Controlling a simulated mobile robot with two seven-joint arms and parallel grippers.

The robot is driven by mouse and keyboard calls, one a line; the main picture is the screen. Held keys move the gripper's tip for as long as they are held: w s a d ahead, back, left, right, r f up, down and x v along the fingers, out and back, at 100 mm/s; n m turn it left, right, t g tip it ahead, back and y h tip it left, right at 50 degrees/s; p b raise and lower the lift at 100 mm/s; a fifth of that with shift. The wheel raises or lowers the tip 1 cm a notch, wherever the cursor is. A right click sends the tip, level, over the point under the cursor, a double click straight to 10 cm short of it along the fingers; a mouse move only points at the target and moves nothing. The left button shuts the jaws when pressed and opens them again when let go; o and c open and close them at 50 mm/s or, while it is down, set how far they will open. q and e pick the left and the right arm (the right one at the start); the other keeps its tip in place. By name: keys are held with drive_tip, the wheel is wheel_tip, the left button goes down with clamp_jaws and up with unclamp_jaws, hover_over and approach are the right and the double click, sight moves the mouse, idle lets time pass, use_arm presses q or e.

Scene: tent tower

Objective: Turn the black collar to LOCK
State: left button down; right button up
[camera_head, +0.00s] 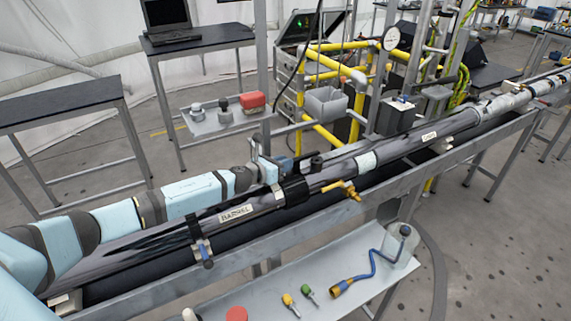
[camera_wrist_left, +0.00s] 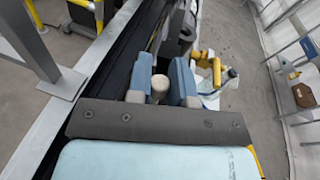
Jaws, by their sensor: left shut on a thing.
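A black collar (camera_head: 292,190) sits around the long dark tube, just right of the section labelled BARREL (camera_head: 236,214). No LOCK mark can be read on it. My left arm comes in along the far side of the tube, and my left gripper (camera_head: 270,169) is beside the collar at its upper left. In the left wrist view my left gripper (camera_wrist_left: 161,84) has its two blue fingers on either side of a pale round-ended peg (camera_wrist_left: 158,86) and is shut on it. Whether the peg belongs to the collar cannot be seen. My right gripper is not in view.
A yellow-brass valve (camera_head: 346,189) sticks out right of the collar. Yellow pipework (camera_head: 335,65) and a grey bin (camera_head: 326,103) stand behind the tube. A front shelf (camera_head: 330,270) holds a blue hose (camera_head: 368,272) and small coloured fittings. A metal rail (camera_head: 250,257) runs along the front.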

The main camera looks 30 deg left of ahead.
use_arm(q)
drive_tip(key=shift+w+a, duration=0.25)
drive_tip(key=shift+a, duration=0.3)
drive_tip(key=c, duration=1)
unclamp_jaws()
drive_tip(key=shift+a+f, duration=0.1)
drive_tip(key=shift+c, duration=0.2)
